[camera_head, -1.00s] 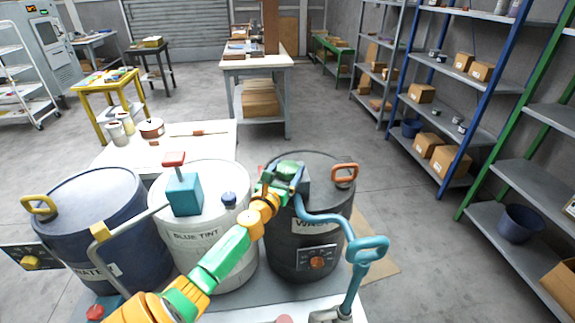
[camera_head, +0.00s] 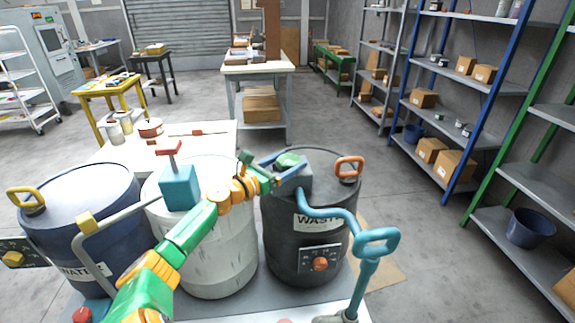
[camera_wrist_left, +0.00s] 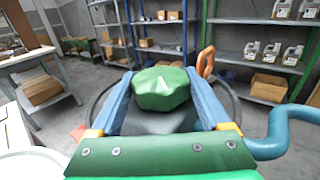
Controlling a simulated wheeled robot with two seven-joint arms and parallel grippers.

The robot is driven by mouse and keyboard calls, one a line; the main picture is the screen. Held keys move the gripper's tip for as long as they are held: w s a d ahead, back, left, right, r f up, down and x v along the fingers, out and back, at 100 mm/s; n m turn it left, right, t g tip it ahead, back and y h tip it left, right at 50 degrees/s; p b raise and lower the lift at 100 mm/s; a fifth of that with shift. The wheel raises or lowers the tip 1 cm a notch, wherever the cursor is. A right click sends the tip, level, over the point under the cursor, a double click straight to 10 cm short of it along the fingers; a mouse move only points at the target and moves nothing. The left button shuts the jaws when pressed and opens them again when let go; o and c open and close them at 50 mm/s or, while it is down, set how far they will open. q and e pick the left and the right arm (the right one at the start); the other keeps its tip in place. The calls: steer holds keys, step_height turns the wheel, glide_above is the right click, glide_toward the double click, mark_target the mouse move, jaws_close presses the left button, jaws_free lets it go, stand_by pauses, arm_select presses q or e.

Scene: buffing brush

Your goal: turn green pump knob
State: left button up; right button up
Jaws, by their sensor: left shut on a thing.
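The green pump knob (camera_head: 288,160) sits on a grey pump block on top of the black waste drum (camera_head: 285,222). In the left wrist view the knob (camera_wrist_left: 161,88) is a faceted green cap with a white mark on it. My left gripper (camera_head: 280,168) reaches in from the left. Its two blue fingers (camera_wrist_left: 161,92) lie along both sides of the knob and are shut on it. My right gripper does not show in either view.
A teal hose and handle (camera_head: 345,225) curve off the black drum's pump. An orange handle (camera_head: 349,167) stands on its lid. A white drum (camera_head: 212,255) and a blue drum (camera_head: 85,215) stand to the left, with a teal pump block (camera_head: 180,188) on the white one.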

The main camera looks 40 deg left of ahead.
mark_target(280, 167)
arm_select(q)
steer(key=o, duration=1.2)
steer(key=shift+s, duration=0.3)
steer(key=shift+s+a+b, duration=0.1)
steer(key=shift+s+b, duration=0.2)
steer(key=shift+s, duration=2.9)
